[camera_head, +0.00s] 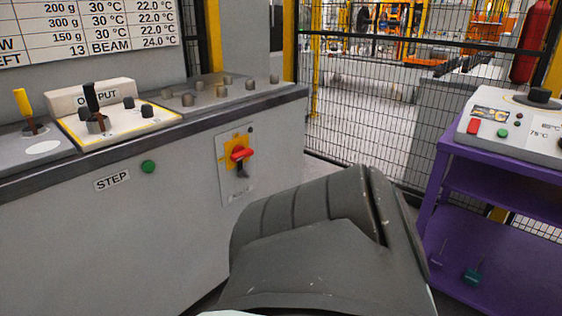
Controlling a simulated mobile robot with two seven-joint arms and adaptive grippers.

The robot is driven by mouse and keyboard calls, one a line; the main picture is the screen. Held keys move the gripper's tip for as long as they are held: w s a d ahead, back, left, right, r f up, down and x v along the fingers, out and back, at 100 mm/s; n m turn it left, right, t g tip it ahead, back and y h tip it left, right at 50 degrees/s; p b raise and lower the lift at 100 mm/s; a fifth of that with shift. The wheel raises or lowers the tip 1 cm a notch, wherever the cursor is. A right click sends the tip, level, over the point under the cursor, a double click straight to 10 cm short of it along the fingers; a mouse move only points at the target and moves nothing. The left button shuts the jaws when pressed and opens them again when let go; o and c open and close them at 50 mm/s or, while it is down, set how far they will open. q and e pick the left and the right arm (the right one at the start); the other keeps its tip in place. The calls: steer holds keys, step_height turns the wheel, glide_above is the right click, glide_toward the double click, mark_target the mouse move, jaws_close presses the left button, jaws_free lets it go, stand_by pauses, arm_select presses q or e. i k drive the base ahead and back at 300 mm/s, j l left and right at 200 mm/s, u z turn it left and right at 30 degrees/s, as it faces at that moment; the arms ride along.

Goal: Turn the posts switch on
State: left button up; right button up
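A red rotary switch (243,153) on a yellow plate (229,157) is set in the front face of the grey console (110,230), near its right end. Its red handle looks roughly horizontal. A dark part hangs just below it, and a small label (240,193) under that is too small to read surely; I take this for the posts switch. A large dark grey link of my own arm fills the lower middle, in front of and to the right of the switch. Neither gripper shows in the head view.
A green button (148,167) sits beside the STEP label (112,180). Levers and knobs, including the OUTPUT panel (118,127), stand on the console top. A mesh fence (370,110) stands behind. A purple cart (480,200) with a control box (515,125) is at right.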

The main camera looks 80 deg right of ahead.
mark_target(239, 153)
steer(key=z, duration=1.8)
